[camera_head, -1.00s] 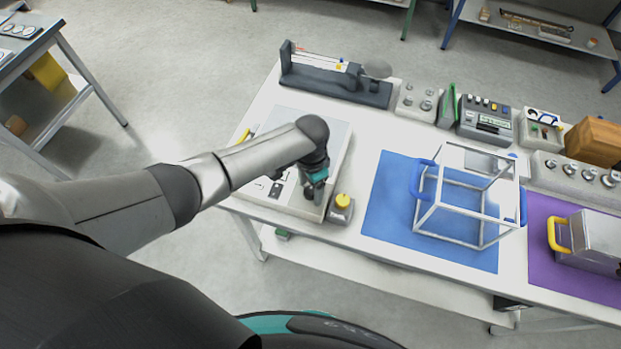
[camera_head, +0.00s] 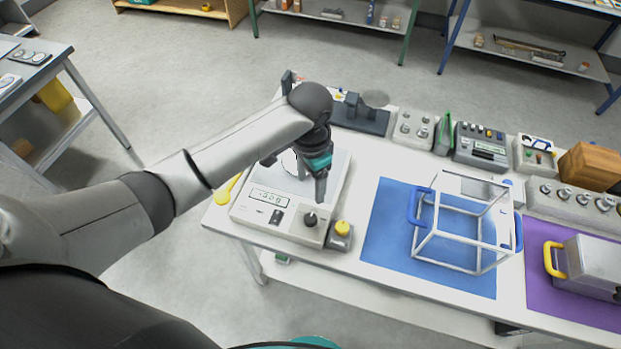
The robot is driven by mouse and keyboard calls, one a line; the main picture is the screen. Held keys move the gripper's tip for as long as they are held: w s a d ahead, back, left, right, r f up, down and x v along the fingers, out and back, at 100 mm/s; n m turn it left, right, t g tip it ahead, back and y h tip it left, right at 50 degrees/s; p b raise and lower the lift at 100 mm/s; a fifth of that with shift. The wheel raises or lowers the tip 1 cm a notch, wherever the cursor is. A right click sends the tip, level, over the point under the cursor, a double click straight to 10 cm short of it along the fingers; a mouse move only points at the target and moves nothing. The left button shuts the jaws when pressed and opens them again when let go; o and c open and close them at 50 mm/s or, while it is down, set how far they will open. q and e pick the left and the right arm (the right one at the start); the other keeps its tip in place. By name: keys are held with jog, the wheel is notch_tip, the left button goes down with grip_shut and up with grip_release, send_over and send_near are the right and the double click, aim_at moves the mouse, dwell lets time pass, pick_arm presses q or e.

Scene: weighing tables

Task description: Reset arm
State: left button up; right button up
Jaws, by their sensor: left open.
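My left arm comes in from the left. My left gripper (camera_head: 320,188) is open and points down above the front right part of a white weighing scale (camera_head: 283,234). Nothing shows between its fingers. The scale has a small display (camera_head: 270,197) and a dark knob (camera_head: 310,219) on its front; its round plate is partly hidden behind my arm. My right gripper is not in view.
A yellow-topped block (camera_head: 341,232) stands right of the scale. A white frame crate with blue handles (camera_head: 460,238) stands on a blue mat (camera_head: 384,235). A metal box with a yellow handle (camera_head: 590,262) is on a purple mat (camera_head: 560,296). Instruments line the back edge.

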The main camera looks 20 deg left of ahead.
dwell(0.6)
pick_arm(q)
jog(key=s+d+f+n+t+h, duration=0.15)
jog(key=s+d, duration=0.25)
jog(key=s, duration=0.5)
jog(key=s+a+r+n+t+y, duration=0.1)
jog(key=s+a+r+n+t, duration=0.15)
jog(key=s+a+n, duration=0.45)
jog(key=s+a+f+m+g+b, duration=0.15)
jog(key=f+b, duration=0.35)
jog(key=f, duration=1.1)
jog(key=s+f+m+b, duration=0.1)
jog(key=s+f+b, duration=0.3)
jog(key=f, duration=1.1)
jog(key=s+a+f+b, duration=0.1)
jog(key=s+f+b, duration=0.4)
jog(key=f, duration=0.7)
jog(key=s+a+f+g+b, duration=0.1)
jog(key=s+a+f+b, duration=0.1)
jog(key=s+f+b, duration=0.4)
jog(key=s+f, duration=0.3)
jog(key=f, duration=0.3)
jog(key=shift+f, duration=0.3)
